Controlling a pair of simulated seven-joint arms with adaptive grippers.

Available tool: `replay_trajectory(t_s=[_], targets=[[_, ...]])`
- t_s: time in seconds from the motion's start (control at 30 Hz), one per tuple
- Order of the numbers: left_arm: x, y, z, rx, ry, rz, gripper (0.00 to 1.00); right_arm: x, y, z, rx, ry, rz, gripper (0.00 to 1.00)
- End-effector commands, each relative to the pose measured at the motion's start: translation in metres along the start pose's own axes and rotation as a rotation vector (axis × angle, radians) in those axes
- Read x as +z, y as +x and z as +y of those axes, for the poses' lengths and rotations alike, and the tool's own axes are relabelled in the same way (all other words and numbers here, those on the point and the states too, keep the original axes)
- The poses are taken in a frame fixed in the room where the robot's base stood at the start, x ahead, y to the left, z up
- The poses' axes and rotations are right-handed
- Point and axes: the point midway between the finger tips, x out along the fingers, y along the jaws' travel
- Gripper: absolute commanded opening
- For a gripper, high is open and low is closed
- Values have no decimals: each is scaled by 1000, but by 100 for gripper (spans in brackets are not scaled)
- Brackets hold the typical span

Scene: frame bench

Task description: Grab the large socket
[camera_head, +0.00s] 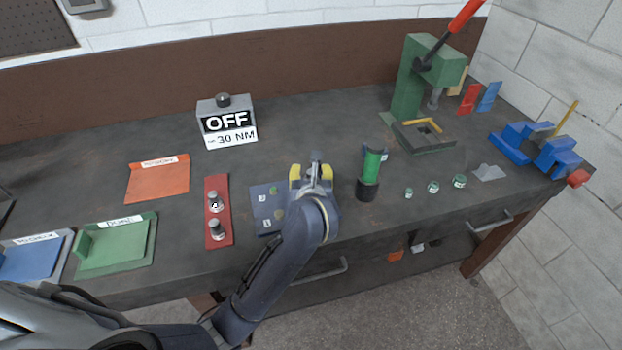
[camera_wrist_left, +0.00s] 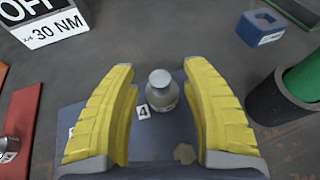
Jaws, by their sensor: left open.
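My left gripper (camera_head: 311,173) is open over the right edge of a dark blue mat (camera_head: 262,222). In the left wrist view, a grey metal socket-like piece (camera_wrist_left: 162,95) stands on the mat beside a "4" label, framed between the open yellow fingers (camera_wrist_left: 160,72). I cannot tell its height below the fingertips, and no grip on it shows. In the head view the gripper seems to hide it. Three small greenish metal pieces stand in a row at right, the rightmost (camera_head: 459,181) the largest. Which piece is the large socket is unclear. My right gripper is not in view.
A green cylinder in a dark cup (camera_head: 368,190) stands close right of the gripper. A red mat (camera_head: 218,182) with two metal pieces lies left. The "OFF 30 NM" box (camera_head: 227,122) is behind. A green press (camera_head: 407,85) and blue vise (camera_head: 556,158) stand farther right.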

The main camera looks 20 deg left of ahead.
Motion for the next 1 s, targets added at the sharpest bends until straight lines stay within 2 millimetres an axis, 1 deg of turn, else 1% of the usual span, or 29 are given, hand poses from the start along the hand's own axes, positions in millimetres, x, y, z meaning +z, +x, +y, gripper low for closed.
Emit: replay_trajectory(t_s=[0.13, 0.37, 0.4, 0.8, 0.83, 1.0], targets=[[0, 8, 0, 1, 1, 0, 47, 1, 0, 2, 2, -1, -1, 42], [0, 9, 0, 0, 0, 0, 47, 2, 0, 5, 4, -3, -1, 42], [0, 9, 0, 0, 0, 0, 49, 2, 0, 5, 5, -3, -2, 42], [0, 8, 0, 1, 1, 0, 2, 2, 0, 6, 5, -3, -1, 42], [0, 8, 0, 1, 1, 0, 0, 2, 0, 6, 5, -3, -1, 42], [0, 8, 0, 1, 1, 0, 0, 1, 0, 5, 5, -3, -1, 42]])
